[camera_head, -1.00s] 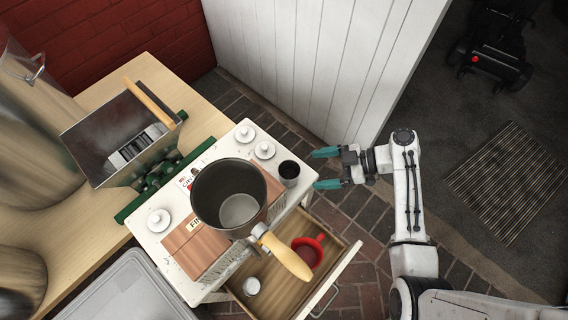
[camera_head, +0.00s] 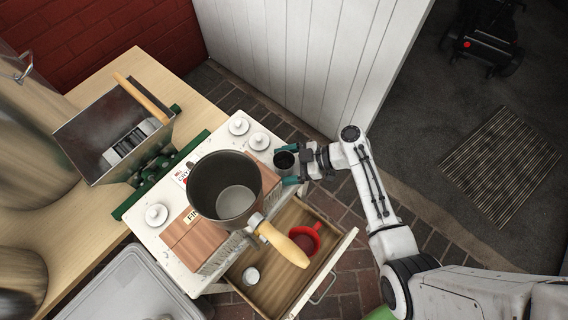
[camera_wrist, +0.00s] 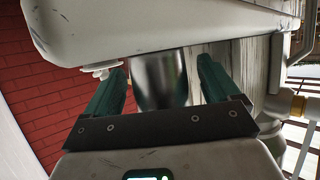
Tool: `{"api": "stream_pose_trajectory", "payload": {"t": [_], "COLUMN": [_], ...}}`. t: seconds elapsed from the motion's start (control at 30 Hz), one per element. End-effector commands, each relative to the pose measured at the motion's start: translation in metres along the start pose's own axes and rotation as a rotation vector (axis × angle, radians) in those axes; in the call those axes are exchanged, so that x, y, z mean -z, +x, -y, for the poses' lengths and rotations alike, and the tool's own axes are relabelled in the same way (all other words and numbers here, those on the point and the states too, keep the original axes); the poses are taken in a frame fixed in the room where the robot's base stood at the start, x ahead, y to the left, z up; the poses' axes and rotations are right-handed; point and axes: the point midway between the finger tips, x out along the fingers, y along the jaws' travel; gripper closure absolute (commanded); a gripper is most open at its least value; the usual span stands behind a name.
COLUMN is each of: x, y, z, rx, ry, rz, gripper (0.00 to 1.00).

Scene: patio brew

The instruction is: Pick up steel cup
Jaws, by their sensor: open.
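The steel cup (camera_head: 284,161) is a small dark-mouthed metal cup at the right edge of the white stove top in the head view. It also shows in the wrist view as a shiny grey body (camera_wrist: 159,80) between the two green fingers. My gripper (camera_head: 288,168) is open, with a finger on either side of the cup. The fingers are apart in the wrist view (camera_wrist: 158,88), and a gap shows between each finger and the cup. The lower part of the cup is partly hidden by my fingers in the head view.
A large pot (camera_head: 225,187) with a wooden handle stands on the stove beside the cup. White knobs (camera_head: 259,141) sit nearby. Below, an open drawer (camera_head: 270,287) holds a red cup (camera_head: 305,239) and a small white item (camera_head: 251,275). A white panel wall (camera_head: 310,60) stands behind.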

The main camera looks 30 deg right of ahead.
Motion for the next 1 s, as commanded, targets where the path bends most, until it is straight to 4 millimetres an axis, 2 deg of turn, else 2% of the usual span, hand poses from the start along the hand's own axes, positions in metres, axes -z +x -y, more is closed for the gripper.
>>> {"api": "stream_pose_trajectory", "payload": {"t": [0.1,0.7,1.0], "x": [0.0000,0.0002,0.0027], "y": [-0.0001,-0.0003,-0.0012], "z": [0.0001,0.0002,0.0002], "rx": [0.000,0.000,0.001], "ry": [0.000,0.000,0.000], "rz": [0.000,-0.001,-0.001], "gripper": [0.12,0.68,0.68]}}
